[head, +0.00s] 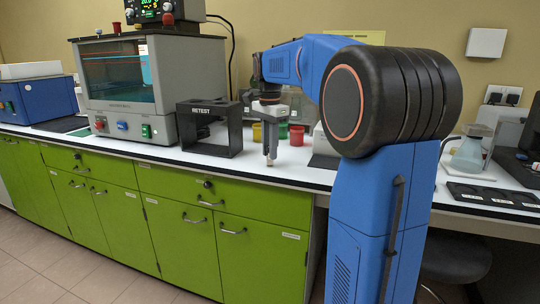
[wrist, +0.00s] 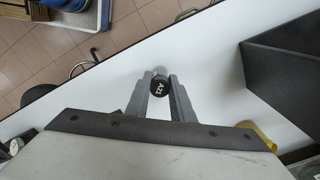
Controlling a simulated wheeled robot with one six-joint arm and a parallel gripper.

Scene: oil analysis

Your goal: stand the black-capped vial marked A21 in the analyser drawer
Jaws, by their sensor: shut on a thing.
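The black-capped vial (wrist: 159,87), its cap marked A21, is between the two fingers of my gripper (wrist: 160,92) in the wrist view. My gripper is shut on it, and the cap faces the wrist camera. In the head view my gripper (head: 270,155) points down over the white bench top, to the right of the black RETEST stand; the vial is small there and its lower end is hard to make out. A large grey instrument with a glass window (head: 118,75) stands at left. I cannot make out an open analyser drawer.
The black RETEST stand (head: 230,137) is close to the left of my gripper. Yellow (head: 257,132), green and red pots stand behind it. The white bench top (head: 255,172) is clear near the front edge. A blue device (head: 40,98) stands far left, and a flask (head: 468,155) at right.

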